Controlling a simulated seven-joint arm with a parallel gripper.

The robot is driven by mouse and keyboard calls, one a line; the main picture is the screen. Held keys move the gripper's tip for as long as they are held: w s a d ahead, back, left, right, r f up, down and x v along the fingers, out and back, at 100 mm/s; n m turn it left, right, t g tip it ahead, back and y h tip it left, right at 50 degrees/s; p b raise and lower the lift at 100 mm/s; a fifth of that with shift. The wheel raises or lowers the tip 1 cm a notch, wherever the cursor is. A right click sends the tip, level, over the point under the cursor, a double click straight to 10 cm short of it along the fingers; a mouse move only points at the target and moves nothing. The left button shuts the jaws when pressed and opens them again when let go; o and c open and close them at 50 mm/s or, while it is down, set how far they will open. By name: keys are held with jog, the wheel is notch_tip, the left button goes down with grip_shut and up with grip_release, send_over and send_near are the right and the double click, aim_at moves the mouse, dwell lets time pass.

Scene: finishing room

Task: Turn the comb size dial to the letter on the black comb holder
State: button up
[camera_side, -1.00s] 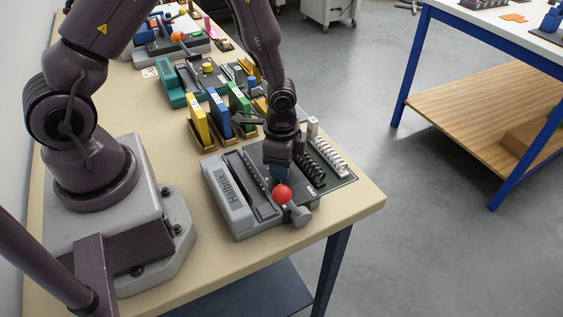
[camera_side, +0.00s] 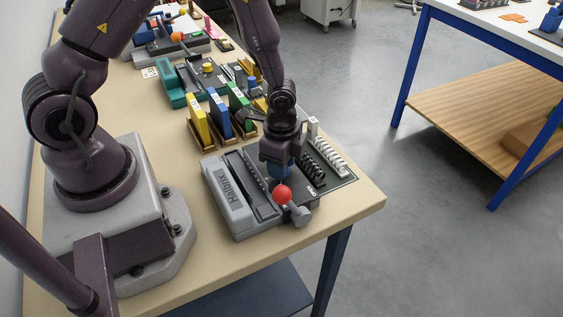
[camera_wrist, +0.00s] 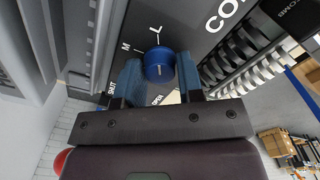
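The blue comb size dial (camera_wrist: 159,68) sits on the dark plate in the wrist view, with a short pale mark on its face. The printed letters M (camera_wrist: 125,47) and L (camera_wrist: 155,30) with tick lines stand beside it. My gripper (camera_wrist: 160,78) has one blue finger on each side of the dial, against its edges. In the side view my gripper (camera_side: 281,172) points down at the grey binding machine (camera_side: 230,195) and hides the dial. Black combs (camera_side: 313,170) stand in a row beside it; I cannot read a letter on their holder.
A red ball knob (camera_side: 283,194) on a lever stands close in front of my gripper. White combs (camera_side: 329,158) stand to the right of the black ones. Yellow, blue and green upright blocks (camera_side: 219,114) are behind. The table's front right corner is bare.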

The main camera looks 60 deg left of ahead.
jog(key=o, duration=0.4)
jog(key=shift+r, duration=0.1)
notch_tip(320, 180, up, 13)
jog(key=shift+f, duration=0.15)
dwell(0.4)
